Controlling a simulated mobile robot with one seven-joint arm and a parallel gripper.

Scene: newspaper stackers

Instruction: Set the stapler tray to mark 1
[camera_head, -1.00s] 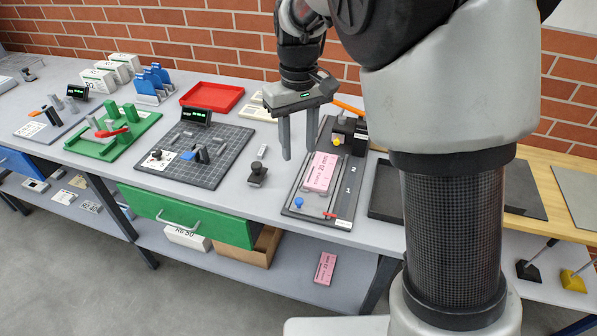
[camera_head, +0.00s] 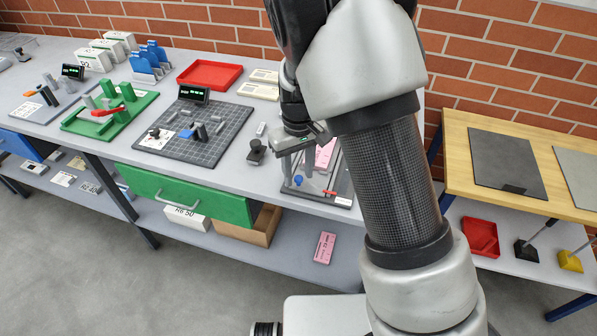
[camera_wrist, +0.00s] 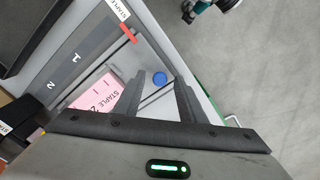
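The stapler tray (camera_head: 286,191) lies on the grey bench, partly hidden by my arm. It holds a pink staple box (camera_head: 325,152), also in the wrist view (camera_wrist: 98,97). A blue knob (camera_head: 298,180) stands at its front end, also in the wrist view (camera_wrist: 159,78). A red pointer (camera_wrist: 129,34) lies across the dark scale (camera_wrist: 88,50), between mark 1 and the STAPLE label end, off mark 1. Mark 2 lies farther along. My gripper (camera_head: 298,172) points down over the front end. In the wrist view its fingers (camera_wrist: 160,76) are apart with the knob between their tips; contact cannot be told.
A black-handled stamp (camera_head: 256,153) stands left of the tray. A gridded dark board (camera_head: 210,140) and a red tray (camera_head: 209,73) are farther left. A green drawer (camera_head: 186,194) is below the bench front. A wooden table (camera_head: 520,133) stands at right.

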